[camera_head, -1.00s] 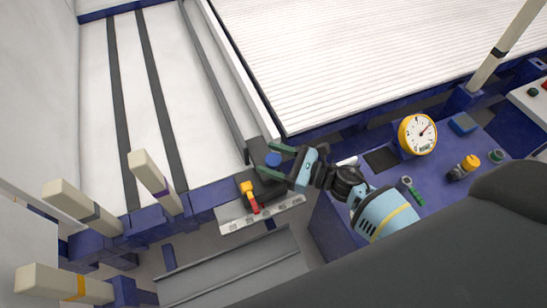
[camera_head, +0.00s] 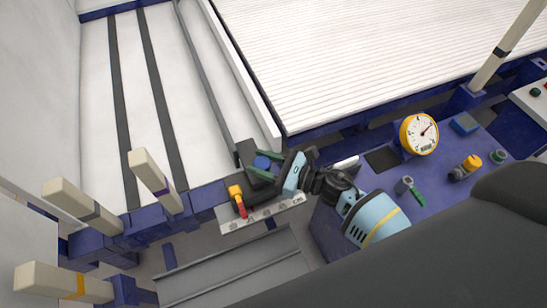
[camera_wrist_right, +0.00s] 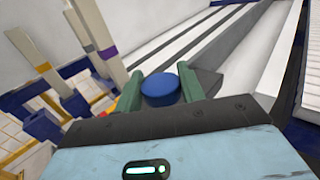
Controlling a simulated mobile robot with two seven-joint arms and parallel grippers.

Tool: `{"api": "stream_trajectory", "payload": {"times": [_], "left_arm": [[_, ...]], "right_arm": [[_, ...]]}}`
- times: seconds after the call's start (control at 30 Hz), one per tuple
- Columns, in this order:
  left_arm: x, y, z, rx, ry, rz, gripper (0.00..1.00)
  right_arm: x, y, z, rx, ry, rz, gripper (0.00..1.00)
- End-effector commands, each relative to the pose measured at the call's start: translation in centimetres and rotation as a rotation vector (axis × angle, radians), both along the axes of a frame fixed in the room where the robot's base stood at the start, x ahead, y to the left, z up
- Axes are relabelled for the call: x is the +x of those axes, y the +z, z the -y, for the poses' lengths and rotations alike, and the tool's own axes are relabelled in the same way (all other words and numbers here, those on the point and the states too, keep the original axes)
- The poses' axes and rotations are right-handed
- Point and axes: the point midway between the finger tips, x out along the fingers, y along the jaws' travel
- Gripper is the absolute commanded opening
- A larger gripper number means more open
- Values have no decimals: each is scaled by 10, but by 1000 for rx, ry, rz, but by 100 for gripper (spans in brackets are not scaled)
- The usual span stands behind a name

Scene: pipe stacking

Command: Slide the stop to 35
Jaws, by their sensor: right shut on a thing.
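The stop is a dark block with a round blue knob (camera_head: 262,162) on top, at the front end of a long grey bar (camera_head: 208,80). My right gripper (camera_head: 262,163) is shut on the blue knob, with a green finger on each side of it. The knob also shows between the fingers in the right wrist view (camera_wrist_right: 160,88). A white scale (camera_head: 262,215) marked in cm runs along the front edge below. The scale numbers are too small to read surely. My left gripper is not visible.
Pale posts (camera_head: 155,180) stand at the left, near the front edge. A ribbed white bed (camera_head: 370,55) lies at the back right. A blue console with a yellow-rimmed gauge (camera_head: 419,133) is at the right.

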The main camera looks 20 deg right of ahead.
Motion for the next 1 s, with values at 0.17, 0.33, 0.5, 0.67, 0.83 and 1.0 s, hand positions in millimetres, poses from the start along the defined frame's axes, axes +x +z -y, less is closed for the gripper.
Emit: {"api": "stream_trajectory", "payload": {"times": [0.17,0.33,0.5,0.67,0.83,1.0], "left_arm": [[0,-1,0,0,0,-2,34],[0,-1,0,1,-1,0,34],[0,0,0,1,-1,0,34],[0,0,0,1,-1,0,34],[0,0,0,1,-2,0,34],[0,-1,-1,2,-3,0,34]], "right_arm": [[-2,0,-17,1,5,0,0],[-2,0,-16,1,3,1,0],[-2,0,-16,1,3,1,59],[-1,0,-16,1,3,0,60],[-3,0,-14,1,3,0,60],[-16,-1,0,0,1,-1,60]]}}
